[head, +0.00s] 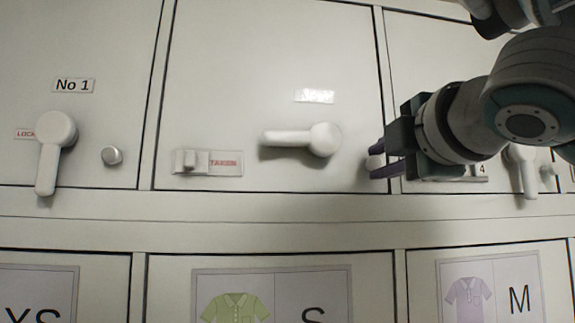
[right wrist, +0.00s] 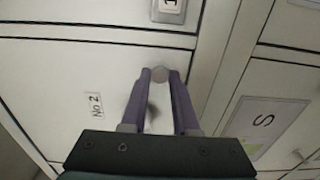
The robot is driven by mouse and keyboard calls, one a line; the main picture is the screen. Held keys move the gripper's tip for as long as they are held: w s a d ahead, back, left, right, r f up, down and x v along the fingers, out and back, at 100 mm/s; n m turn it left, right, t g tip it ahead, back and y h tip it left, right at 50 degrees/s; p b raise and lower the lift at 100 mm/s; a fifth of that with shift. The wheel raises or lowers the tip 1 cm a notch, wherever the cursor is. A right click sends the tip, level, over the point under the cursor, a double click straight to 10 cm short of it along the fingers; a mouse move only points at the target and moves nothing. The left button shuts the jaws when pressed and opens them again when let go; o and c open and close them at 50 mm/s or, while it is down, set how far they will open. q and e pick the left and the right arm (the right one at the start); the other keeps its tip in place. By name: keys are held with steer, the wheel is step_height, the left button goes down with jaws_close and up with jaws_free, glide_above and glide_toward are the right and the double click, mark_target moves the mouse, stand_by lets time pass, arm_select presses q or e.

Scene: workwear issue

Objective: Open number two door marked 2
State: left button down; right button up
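The number two door (head: 250,60) is the middle upper door in the head view and looks closed. Its label (right wrist: 94,105) reads "No 2" in the right wrist view; in the head view it is washed out by glare. Its white lever handle (head: 300,140) lies horizontal, pointing left. A small round knob (right wrist: 160,74) sits near the door's right edge. My right gripper (head: 382,160) has its purple fingers on either side of this knob, close against it, and looks shut on it. My left gripper is in neither view.
A slider with a red-lettered plate (head: 208,162) is low on the same door. The No 1 door (head: 75,50) at left has its lever hanging down and a knob (head: 112,155). Drawers with shirt pictures are below. My right arm covers part of the door to the right.

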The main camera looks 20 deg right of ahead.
jaws_close()
stand_by(0.9)
